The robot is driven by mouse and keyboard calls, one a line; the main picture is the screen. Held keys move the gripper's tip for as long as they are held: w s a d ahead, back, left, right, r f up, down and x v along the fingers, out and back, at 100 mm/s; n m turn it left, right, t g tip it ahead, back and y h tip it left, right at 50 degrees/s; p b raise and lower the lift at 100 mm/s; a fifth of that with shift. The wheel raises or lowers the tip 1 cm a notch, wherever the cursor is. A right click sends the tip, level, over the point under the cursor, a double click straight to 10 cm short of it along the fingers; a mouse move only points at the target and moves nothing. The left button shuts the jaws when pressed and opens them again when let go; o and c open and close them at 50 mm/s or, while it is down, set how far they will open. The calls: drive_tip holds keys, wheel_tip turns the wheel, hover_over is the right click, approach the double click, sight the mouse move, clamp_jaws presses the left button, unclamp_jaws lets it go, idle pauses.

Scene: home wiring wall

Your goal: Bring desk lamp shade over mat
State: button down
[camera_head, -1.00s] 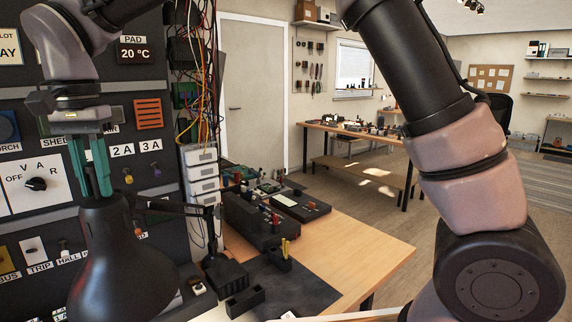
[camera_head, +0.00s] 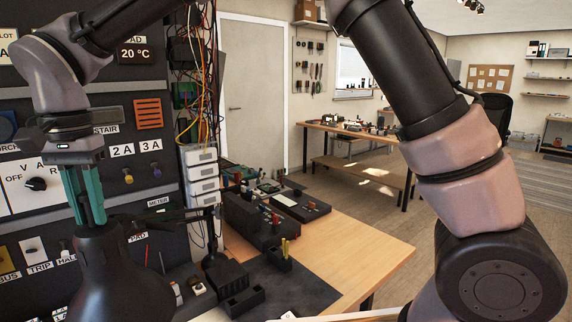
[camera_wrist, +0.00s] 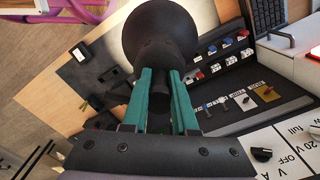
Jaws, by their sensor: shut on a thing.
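The desk lamp shade (camera_head: 118,278) is a black bell shape at the lower left of the head view. My gripper (camera_head: 92,215), with teal fingers, is shut on the narrow top of the shade. In the wrist view the shade (camera_wrist: 160,38) hangs beyond the teal fingers (camera_wrist: 160,85), with a bright lit patch beside it. The lamp's thin arm runs right from behind the shade to a dark base (camera_head: 225,272) on the desk. The dark mat (camera_head: 305,288) lies on the desk, right of the shade in the head view.
A wall panel (camera_head: 40,215) with switches and a dial stands close behind my gripper. Loose wires (camera_head: 195,90) hang beside it. Small black holders (camera_head: 244,301) and a black organiser (camera_head: 250,220) stand on the wooden desk (camera_head: 370,250). The desk's right part is clear.

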sight(86, 231)
drive_tip(key=shift+s+f, duration=0.1)
drive_tip(key=shift+s, duration=0.05)
drive_tip(key=shift+s+a+f, duration=0.15)
drive_tip(key=shift+s+f, duration=0.1)
drive_tip(key=shift+f, duration=0.4)
drive_tip(key=shift+s+a+f, duration=0.1)
drive_tip(key=shift+s+f, duration=0.15)
drive_tip(key=shift+f, duration=0.35)
drive_tip(key=c, duration=0.6)
unclamp_jaws()
drive_tip(key=shift+w+r, duration=0.1)
